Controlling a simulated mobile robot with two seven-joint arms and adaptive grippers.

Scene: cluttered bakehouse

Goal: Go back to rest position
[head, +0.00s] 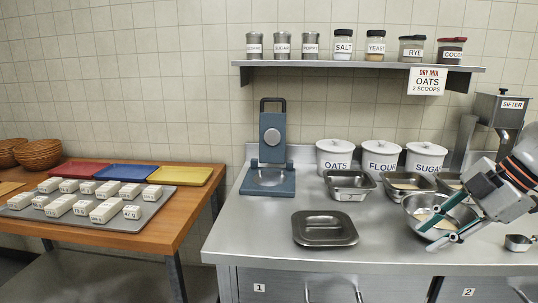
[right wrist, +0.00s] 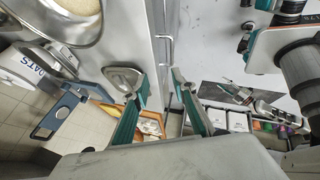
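My right gripper (head: 432,232) reaches in from the right in the head view, with its teal-edged fingers over the mixing bowl (head: 412,207). The right wrist view shows the same fingers (right wrist: 160,85) spread apart with nothing between them. The bowl holds something pale and is partly hidden by the gripper; whether the fingers touch it I cannot tell. My left gripper does not show in the head view. What looks like my left gripper (right wrist: 238,93) is small in the right wrist view, and its fingers are unclear.
A wooden table (head: 165,238) at left bears a tray of white blocks. The counter's front left is clear.

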